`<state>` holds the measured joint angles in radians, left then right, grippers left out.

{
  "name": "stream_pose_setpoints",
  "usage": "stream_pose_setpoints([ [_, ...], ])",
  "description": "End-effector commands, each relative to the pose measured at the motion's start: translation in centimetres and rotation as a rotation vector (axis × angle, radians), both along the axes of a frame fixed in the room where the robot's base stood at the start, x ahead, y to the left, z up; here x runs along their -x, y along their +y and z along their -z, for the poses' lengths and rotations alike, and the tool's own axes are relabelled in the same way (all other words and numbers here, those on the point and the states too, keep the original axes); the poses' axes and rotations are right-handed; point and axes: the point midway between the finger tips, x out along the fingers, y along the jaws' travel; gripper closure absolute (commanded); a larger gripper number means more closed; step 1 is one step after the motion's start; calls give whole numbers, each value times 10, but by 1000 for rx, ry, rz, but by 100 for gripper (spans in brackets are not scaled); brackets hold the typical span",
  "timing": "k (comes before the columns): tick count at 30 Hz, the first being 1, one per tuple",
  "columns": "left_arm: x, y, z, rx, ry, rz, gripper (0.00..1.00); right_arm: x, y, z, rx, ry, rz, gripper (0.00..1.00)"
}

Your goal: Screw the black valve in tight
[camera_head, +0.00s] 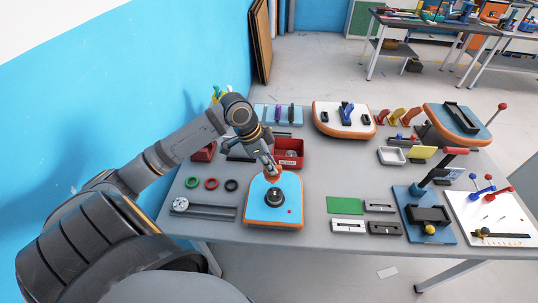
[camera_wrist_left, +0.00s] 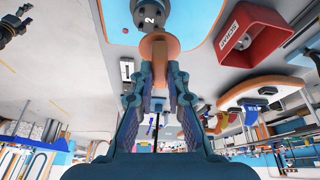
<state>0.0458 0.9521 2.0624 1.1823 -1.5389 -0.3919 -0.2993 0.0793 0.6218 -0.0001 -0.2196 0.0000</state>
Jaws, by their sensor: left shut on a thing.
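A blue board with an orange rim (camera_head: 257,212) lies flat near the table's front left. The black valve (camera_head: 277,197) stands near its middle, with a round dark base. In the left wrist view the black valve (camera_wrist_left: 152,14) shows at the top edge, marked "2". My left gripper (camera_head: 272,171) reaches down over the board's far edge, behind the valve. In the wrist view its fingers (camera_wrist_left: 157,76) are shut on an orange-brown piece with a round head (camera_wrist_left: 159,46). I cannot tell whether this piece touches the valve. My right gripper is not in view.
A red box (camera_head: 289,152) stands just behind the board. Green, red and black rings (camera_head: 211,184) lie to its left, near a grey rail tool (camera_head: 205,209). A green plate (camera_head: 345,205) and grey blocks lie to the right. Further right is a blue clamp board (camera_head: 415,220).

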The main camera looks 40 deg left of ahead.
Motion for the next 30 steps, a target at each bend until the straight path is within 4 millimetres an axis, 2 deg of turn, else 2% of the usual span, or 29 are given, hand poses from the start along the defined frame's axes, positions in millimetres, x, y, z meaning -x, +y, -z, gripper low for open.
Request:
stream_pose_setpoints([
  [1,2,-6,-14,5,-4,73,100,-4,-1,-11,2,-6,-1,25],
  [3,5,-11,-19,8,-7,153,100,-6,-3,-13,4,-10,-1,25],
  [11,7,-13,-18,6,-8,192,100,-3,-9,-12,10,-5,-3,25],
  [19,7,-13,-21,9,-8,191,100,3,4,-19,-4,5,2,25],
  [30,7,-14,22,8,-8,191,100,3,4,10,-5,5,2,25],
])
